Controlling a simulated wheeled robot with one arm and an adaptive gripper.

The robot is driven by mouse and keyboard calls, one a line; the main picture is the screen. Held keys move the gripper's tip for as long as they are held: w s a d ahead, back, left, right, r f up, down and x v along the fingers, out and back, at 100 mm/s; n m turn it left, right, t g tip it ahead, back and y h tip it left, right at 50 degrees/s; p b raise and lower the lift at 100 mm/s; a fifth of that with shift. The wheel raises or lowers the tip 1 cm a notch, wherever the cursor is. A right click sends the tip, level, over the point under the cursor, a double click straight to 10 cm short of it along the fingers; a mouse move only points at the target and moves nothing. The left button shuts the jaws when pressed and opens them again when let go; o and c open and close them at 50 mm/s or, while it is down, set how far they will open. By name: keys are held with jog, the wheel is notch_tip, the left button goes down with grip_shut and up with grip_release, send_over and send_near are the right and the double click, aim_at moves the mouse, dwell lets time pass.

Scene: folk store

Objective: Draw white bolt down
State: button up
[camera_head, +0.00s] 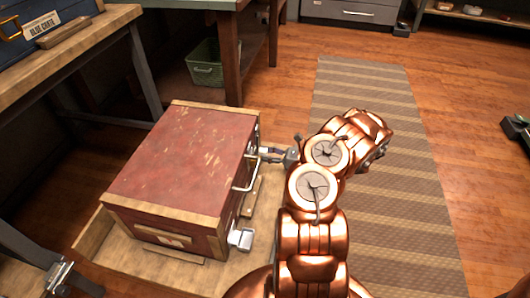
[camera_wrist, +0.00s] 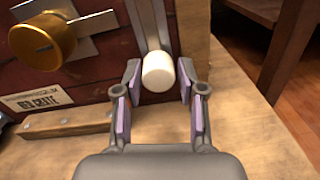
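My gripper (camera_wrist: 158,80) is open, with a finger on each side of the knob and a small gap showing on both sides. In the head view my gripper (camera_head: 272,154) is at the far end of the front of the red crate (camera_head: 175,160).
A gold knob (camera_wrist: 44,40) on a metal plate and a label (camera_wrist: 42,98) are left of the bolt. The crate stands on a wooden board (camera_head: 92,238). A workbench (camera_head: 120,15) and green basket (camera_head: 205,70) are behind. A striped rug (camera_head: 385,170) lies clear at right.

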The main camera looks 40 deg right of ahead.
jog(key=shift+o, duration=1.1)
jog(key=shift+a+r, duration=0.1)
jog(key=v, duration=1.2)
